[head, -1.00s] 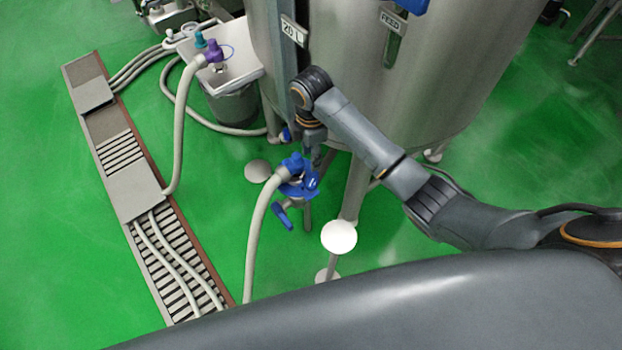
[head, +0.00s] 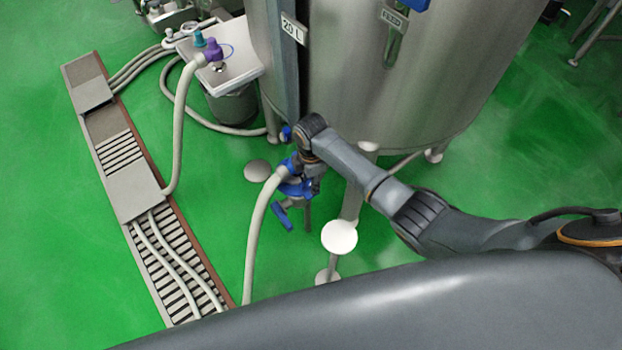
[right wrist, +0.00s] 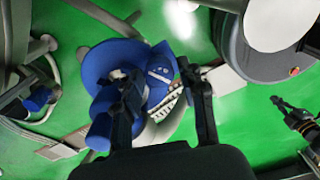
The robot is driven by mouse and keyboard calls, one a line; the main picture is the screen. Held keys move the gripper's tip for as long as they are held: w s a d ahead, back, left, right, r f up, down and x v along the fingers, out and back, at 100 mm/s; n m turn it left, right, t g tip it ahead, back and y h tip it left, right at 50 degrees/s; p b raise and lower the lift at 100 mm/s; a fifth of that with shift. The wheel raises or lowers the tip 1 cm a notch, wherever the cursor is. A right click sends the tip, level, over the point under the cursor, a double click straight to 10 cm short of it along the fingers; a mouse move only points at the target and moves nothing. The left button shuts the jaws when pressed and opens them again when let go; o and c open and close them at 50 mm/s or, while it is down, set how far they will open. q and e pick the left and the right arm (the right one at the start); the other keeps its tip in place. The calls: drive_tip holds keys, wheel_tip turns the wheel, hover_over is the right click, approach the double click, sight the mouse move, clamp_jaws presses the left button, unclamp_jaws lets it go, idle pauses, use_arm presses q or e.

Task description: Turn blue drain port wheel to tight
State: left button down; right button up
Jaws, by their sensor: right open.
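The blue drain port wheel (head: 292,188) is low beside the tank, partly hidden by my right gripper in the head view. In the right wrist view, a broad round blue part (right wrist: 105,62) and a smaller blue piece with a pale mark (right wrist: 160,75) fill the middle. My right gripper (right wrist: 161,74) is open there, its fingers on either side of the marked blue piece. In the head view, my right gripper (head: 312,186) points down at the fitting; contact cannot be told.
A pale hose (head: 255,235) runs from the fitting to the floor. A blue lever (head: 281,217) hangs below it. The steel tank (head: 360,85) stands close behind my right arm. A white disc on a post (head: 339,236) stands in front.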

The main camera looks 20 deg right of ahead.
clamp_jaws()
